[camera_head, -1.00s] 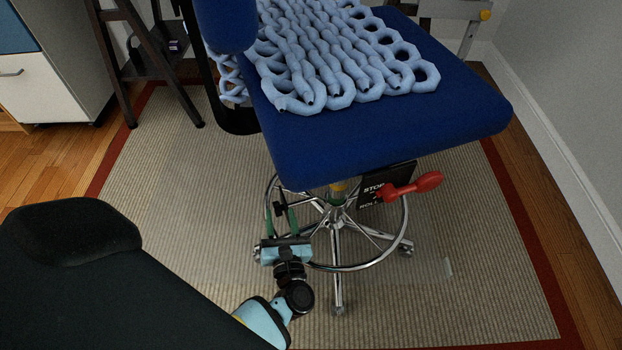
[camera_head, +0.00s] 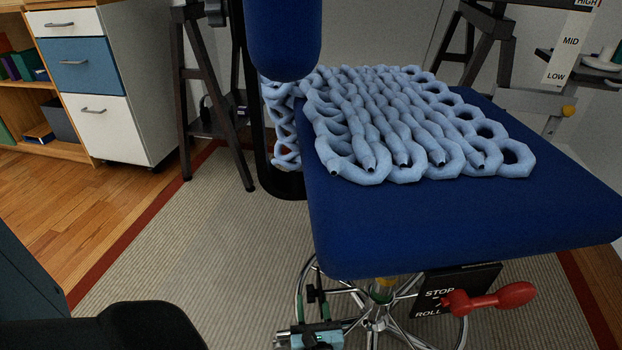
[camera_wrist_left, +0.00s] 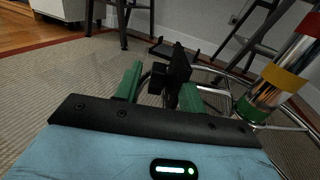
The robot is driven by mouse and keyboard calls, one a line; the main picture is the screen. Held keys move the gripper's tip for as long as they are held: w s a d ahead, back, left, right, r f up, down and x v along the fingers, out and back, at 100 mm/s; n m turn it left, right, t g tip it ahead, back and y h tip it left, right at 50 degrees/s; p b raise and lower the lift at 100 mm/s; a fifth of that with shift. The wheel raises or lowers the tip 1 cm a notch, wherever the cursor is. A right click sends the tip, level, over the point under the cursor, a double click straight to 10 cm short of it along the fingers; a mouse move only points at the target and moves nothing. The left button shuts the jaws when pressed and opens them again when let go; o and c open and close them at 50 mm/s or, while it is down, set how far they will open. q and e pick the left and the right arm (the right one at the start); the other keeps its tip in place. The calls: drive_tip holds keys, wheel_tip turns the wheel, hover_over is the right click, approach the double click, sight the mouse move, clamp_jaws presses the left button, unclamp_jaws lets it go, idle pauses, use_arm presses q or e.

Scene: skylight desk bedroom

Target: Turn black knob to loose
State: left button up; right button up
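A small black knob (camera_wrist_left: 178,70) shows in the left wrist view, just ahead of and between my green fingertips. In the head view it is a dark shape (camera_head: 311,294) below the blue chair seat (camera_head: 420,240), partly hidden by the fingers. I cannot read any loose marking by it. My left gripper (camera_wrist_left: 160,86) is open, its two green fingers apart; I cannot tell whether either touches the knob. It also shows in the head view (camera_head: 318,300), low beside the chair's chrome base (camera_head: 375,325). My right gripper is not in view.
A red-handled lever (camera_head: 500,297) sits by a black STOP/ROLL plate (camera_head: 440,280). A banded column (camera_wrist_left: 275,85) stands right of my gripper. A white and blue drawer cabinet (camera_head: 95,75) stands far left. The rug (camera_head: 210,240) is clear on the left.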

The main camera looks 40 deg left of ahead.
sight(311, 291)
use_arm(q)
drive_tip(key=shift+x, duration=2.2)
clamp_jaws()
